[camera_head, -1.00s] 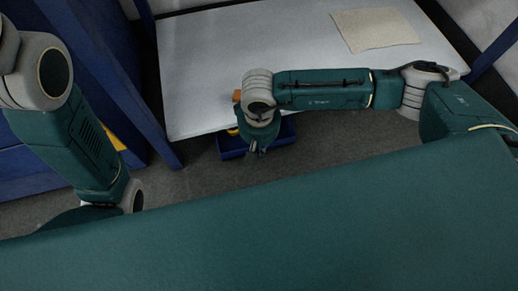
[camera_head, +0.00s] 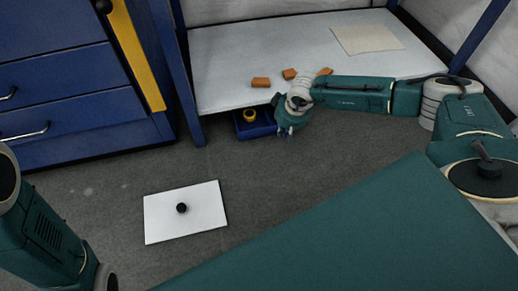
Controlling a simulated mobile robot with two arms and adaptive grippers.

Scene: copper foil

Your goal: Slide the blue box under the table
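The blue box (camera_head: 258,133) is a small open tray on the grey floor at the front edge of the white table (camera_head: 235,55). Its back part is hidden by the tabletop, and a yellow ring-shaped thing (camera_head: 249,115) shows inside it. My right gripper (camera_head: 285,132) points down at the box's right side, in front of the table edge. It is small and dark here, so whether it touches the box or is open cannot be told. My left arm (camera_head: 45,235) is at the lower left, and its gripper is out of view.
Several orange blocks (camera_head: 261,82) lie near the table's front edge, and a beige sheet (camera_head: 367,39) lies farther back. A blue table leg (camera_head: 187,95) stands left of the box. Blue drawers (camera_head: 70,85) are at the left. A white plate with a black knob (camera_head: 205,204) lies on otherwise clear floor.

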